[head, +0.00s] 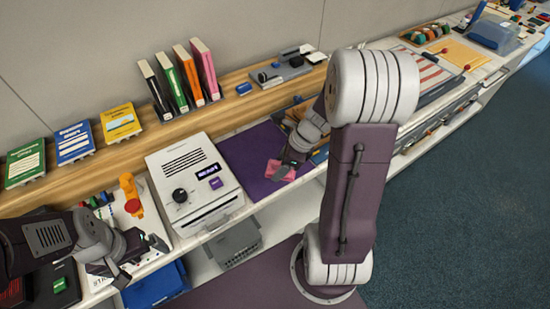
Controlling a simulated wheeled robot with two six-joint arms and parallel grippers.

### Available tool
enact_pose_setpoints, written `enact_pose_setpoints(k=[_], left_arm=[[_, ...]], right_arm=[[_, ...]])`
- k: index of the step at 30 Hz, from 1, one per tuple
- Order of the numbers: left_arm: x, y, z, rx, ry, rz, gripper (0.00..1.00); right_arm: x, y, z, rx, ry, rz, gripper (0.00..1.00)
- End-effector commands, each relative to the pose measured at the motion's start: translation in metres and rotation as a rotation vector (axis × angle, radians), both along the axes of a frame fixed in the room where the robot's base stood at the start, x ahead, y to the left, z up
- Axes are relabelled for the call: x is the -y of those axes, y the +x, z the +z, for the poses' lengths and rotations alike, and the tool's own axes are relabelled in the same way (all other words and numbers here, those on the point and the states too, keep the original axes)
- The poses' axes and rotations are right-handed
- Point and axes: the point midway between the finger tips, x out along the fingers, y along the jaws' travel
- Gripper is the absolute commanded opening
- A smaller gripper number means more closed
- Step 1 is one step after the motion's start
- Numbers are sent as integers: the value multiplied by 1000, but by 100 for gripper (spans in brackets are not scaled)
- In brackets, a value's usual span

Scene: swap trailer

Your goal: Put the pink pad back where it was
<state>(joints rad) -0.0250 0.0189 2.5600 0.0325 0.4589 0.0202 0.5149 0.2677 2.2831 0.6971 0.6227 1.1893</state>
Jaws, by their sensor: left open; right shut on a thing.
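The pink pad (276,171) is at the tip of my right gripper (287,168), over the purple mat (240,150). My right gripper is shut on the pad, and its jaws partly cover it. I cannot tell whether the pad touches the mat. My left gripper (142,258) is open and empty, low at the left, near the front of the white board with the orange part. My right arm hides part of the counter to the right of the mat.
A white machine with a black knob (193,178) stands left of the mat. Several books (182,80) stand upright on the wooden shelf (235,108) behind. A blue bin (156,287) and a grey crate (234,243) are below the counter. Blue floor lies open at the right.

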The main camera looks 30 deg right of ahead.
Motion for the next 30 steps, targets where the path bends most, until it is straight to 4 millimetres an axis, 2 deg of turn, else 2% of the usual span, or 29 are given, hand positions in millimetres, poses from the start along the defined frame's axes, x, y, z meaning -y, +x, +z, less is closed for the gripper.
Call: enact_pose_setpoints(k=[2, 5, 13, 18, 24, 30], left_arm=[[0, 0, 0, 0, 0, 0, 100], [0, 0, 0, 0, 0, 0, 100], [0, 0, 2, 0, 0, 0, 100], [0, 0, 5, 0, 0, 0, 100], [0, 0, 4, 0, 0, 0, 100], [0, 0, -1, 0, 0, 0, 100]], right_arm=[[-2, -2, 0, 0, 0, 9, 11], [1, 6, -5, -2, 0, 8, 11], [22, 74, -48, -4, 1, 8, 11], [32, 104, -66, -1, 0, 9, 11], [34, 110, -73, -2, 0, 6, 11], [34, 109, -107, -4, 1, 6, 11]])
